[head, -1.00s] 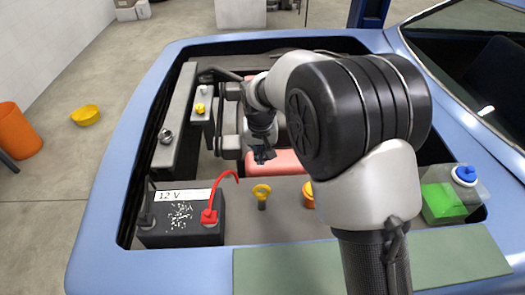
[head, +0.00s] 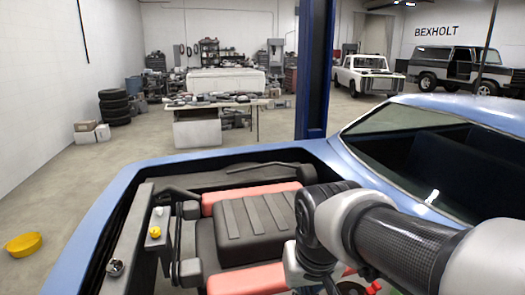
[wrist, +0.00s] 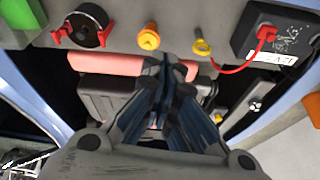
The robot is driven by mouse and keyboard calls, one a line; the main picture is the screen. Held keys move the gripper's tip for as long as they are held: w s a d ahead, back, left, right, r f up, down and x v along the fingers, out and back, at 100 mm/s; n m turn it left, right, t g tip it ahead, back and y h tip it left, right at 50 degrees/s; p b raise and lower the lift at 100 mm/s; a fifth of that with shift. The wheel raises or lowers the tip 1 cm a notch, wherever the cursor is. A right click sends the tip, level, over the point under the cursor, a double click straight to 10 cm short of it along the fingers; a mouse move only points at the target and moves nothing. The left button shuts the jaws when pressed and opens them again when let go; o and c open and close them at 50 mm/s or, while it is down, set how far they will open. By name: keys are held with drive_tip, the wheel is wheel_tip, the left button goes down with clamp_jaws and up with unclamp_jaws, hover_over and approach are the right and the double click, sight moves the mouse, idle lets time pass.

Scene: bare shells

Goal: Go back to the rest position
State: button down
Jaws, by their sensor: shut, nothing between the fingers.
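My gripper (wrist: 166,64) shows in the wrist view with its fingers together and empty, above the engine bay. In the head view my arm reaches in from the lower right and bends down at the bay's right side. The gripper itself is hidden there behind the arm or below the picture edge. The engine (head: 250,225), with a ribbed black cover and red parts, lies left of the arm. It also shows partly behind the fingers in the wrist view. No held object is seen.
In the wrist view, a battery (wrist: 282,42) with a red clamp, a yellow ring (wrist: 203,47), an orange cap (wrist: 149,38) and a black cap with red wings (wrist: 87,28) line the bay. A blue post (head: 314,75) stands behind the car (head: 112,205). A yellow bowl (head: 24,243) lies on the floor.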

drive_tip(key=s+d+f, duration=0.1)
drive_tip(key=s+d, duration=0.2)
drive_tip(key=s, duration=0.4)
drive_tip(key=s+d+f+m+t+b, duration=0.1)
drive_tip(key=s+d, duration=0.2)
drive_tip(key=s, duration=0.5)
drive_tip(key=shift+s+d, duration=0.25)
drive_tip(key=shift+d, duration=0.15)
drive_tip(key=shift+f, duration=0.1)
idle(0.8)
